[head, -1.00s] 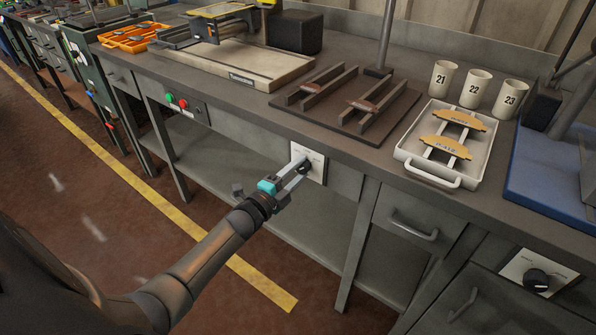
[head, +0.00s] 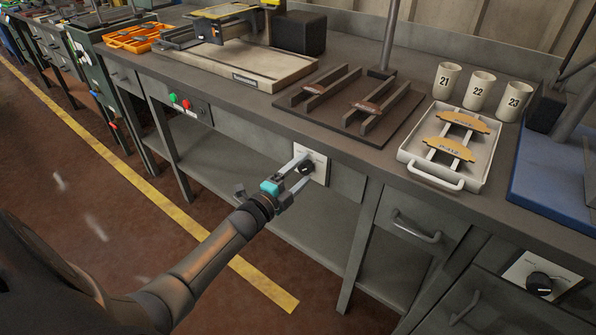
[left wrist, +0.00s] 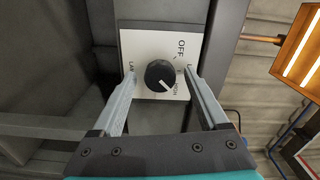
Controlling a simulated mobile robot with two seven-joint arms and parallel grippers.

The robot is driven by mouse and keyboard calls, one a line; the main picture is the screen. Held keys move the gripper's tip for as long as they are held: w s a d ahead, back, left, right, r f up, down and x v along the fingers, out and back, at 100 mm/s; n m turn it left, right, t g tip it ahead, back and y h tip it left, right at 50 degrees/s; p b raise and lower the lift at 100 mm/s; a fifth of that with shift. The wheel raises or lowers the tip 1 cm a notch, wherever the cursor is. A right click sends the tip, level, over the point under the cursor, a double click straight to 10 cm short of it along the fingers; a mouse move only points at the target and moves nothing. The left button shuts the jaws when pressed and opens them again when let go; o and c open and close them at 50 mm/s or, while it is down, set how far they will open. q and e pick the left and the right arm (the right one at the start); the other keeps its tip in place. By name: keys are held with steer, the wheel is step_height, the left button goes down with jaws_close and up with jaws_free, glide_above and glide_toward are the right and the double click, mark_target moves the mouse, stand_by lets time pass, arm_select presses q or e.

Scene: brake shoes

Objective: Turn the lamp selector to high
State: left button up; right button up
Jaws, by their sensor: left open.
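The lamp selector is a round black knob (head: 306,169) on a white plate (head: 321,160) on the bench's front. In the left wrist view the knob (left wrist: 160,75) has a white pointer line aimed at the lower right, by a small label that seems to read HIGH. OFF stands at the plate's upper right. My left gripper (head: 299,167) is open, its fingers on either side of the knob. In the left wrist view a gap shows between the knob and each finger. My right gripper is not in view.
A second black knob (head: 539,283) sits on another plate at the lower right. Green and red buttons (head: 180,101) are left of the selector. Above, the bench top holds a brown fixture (head: 345,126), a white tray (head: 408,157) and numbered cups (head: 478,91). Floor in front is clear.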

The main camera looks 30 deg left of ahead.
arm_select(q)
steer(key=shift+s, duration=0.15)
steer(key=shift+s, duration=0.25)
steer(key=s+a+p, duration=0.1)
steer(key=s+p, duration=0.3)
steer(key=s, duration=1)
steer(key=shift+s, duration=0.2)
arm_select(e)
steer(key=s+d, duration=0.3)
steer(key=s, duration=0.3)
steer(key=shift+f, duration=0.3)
arm_select(q)
steer(key=shift+a, duration=0.1)
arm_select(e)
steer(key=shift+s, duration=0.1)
